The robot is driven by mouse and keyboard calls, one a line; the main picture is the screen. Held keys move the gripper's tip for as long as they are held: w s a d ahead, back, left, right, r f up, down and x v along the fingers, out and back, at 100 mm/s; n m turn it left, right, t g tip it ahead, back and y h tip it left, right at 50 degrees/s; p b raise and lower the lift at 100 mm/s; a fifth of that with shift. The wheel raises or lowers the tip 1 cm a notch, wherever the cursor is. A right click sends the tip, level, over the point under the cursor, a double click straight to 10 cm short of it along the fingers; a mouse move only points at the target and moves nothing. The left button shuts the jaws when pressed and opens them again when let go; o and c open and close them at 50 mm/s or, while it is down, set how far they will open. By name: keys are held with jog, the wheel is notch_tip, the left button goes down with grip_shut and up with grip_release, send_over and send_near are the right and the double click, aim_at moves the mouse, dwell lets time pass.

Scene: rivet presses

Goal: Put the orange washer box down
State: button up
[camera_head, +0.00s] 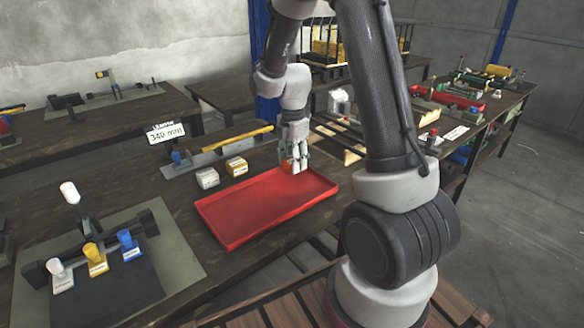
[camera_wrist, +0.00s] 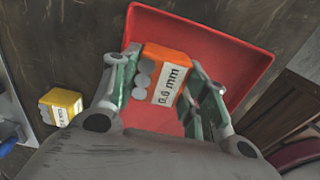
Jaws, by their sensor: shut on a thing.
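The orange washer box (camera_wrist: 165,75) has a white label that seems to read 0.6 mm, with grey discs on its face. My gripper (camera_wrist: 166,68) is shut on it, one finger on each side. In the head view my gripper (camera_head: 296,160) points down at the far right corner of the red tray (camera_head: 262,210), and a bit of the orange box (camera_head: 287,167) shows between its fingers. The red tray (camera_wrist: 220,45) lies beneath and beyond the box in the wrist view. Whether the box touches the tray I cannot tell.
A white box (camera_head: 207,178) and a yellow box (camera_head: 237,166) stand on the table beyond the tray; the yellow one also shows in the wrist view (camera_wrist: 62,106). A grey fixture (camera_head: 205,152) with a yellow bar lies behind them. The tray's visible floor is bare.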

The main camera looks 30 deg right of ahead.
jog(key=shift+f, duration=1.1)
jog(key=o, duration=0.8)
jog(key=shift+f, duration=0.15)
